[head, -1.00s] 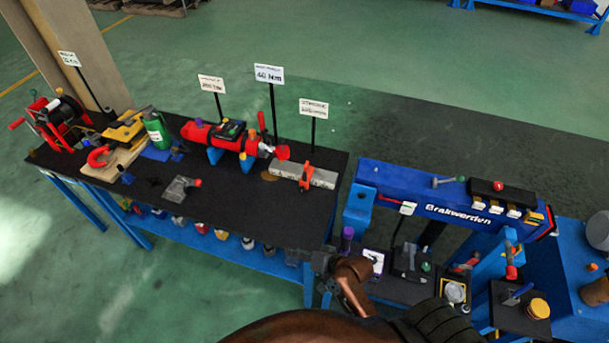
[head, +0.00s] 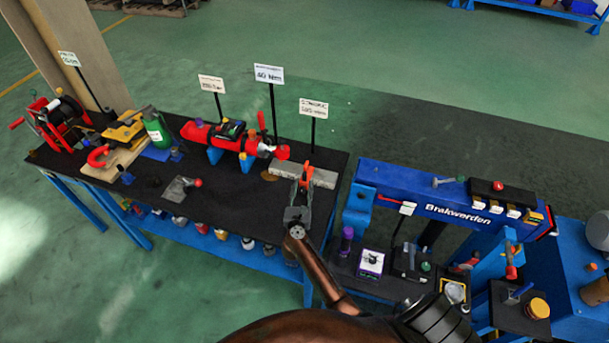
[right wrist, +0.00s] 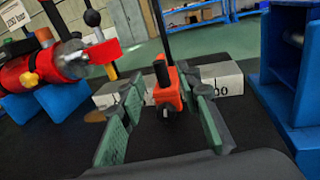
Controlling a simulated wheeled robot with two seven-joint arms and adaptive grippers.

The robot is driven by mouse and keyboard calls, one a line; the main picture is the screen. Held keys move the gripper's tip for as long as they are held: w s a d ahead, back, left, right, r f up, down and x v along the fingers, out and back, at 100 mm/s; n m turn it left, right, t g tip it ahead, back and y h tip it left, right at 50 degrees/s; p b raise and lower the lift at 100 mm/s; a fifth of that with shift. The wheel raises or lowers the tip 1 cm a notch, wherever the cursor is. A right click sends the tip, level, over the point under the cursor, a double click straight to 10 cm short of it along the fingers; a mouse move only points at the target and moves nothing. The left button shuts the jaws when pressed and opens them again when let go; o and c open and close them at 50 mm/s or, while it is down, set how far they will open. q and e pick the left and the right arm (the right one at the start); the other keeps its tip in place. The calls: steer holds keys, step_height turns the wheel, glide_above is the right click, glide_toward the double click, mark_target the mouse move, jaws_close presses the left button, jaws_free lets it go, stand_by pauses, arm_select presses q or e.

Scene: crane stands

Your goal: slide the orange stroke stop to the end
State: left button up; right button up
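The orange stroke stop (right wrist: 167,88) sits on the grey scale bar (right wrist: 228,78), toward the bar's right part. In the head view the stop (head: 306,176) shows just beyond my right gripper (head: 297,198), and the bar (head: 324,178) lies near the right end of the black bench. In the right wrist view the green-padded fingers of my right gripper (right wrist: 167,110) stand apart, one on each side of the stop. I cannot tell whether either finger touches it. My left gripper is not in view.
A red tool (head: 225,137) on blue supports stands left of the bar. Sign posts rise behind, with one sign (head: 313,108) behind the bar. A blue beam stand (head: 430,195) is close on the right. The bench front (head: 250,215) is clear.

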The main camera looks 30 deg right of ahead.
mark_target(305, 176)
steer(key=x, duration=0.6)
steer(key=shift+w+d, duration=0.25)
steer(key=shift+w, duration=0.05)
steer(key=shift+c, duration=0.4)
jaws_close()
steer(key=shift+s, duration=0.1)
